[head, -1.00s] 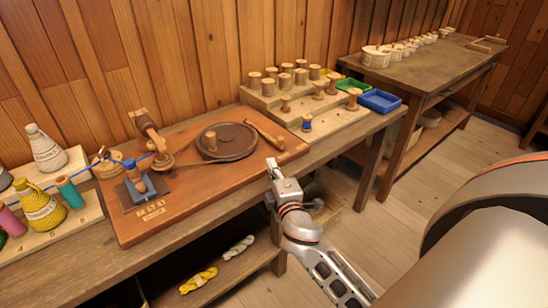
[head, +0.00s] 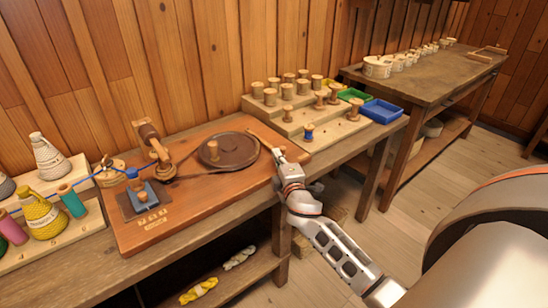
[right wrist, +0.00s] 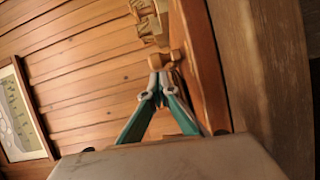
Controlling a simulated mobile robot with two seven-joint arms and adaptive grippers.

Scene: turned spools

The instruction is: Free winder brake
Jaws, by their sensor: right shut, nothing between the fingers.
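The winder stands on a reddish wooden board (head: 120,243) on the bench. That gripper is shut and empty at the board's right edge. In the right wrist view its closed fingertips (right wrist: 160,80) are just below a wooden knob-like end (right wrist: 163,61); I cannot tell whether they touch it. My left gripper is not in view.
A blue-threaded guide (head: 142,194) and a jointed wooden arm (head: 153,142) stand left of the turntable. Yarn cones (head: 42,215) are at far left. A stepped spool rack (head: 288,120) and a blue tray (head: 381,110) are behind right. Yarn skeins lie on the lower shelf.

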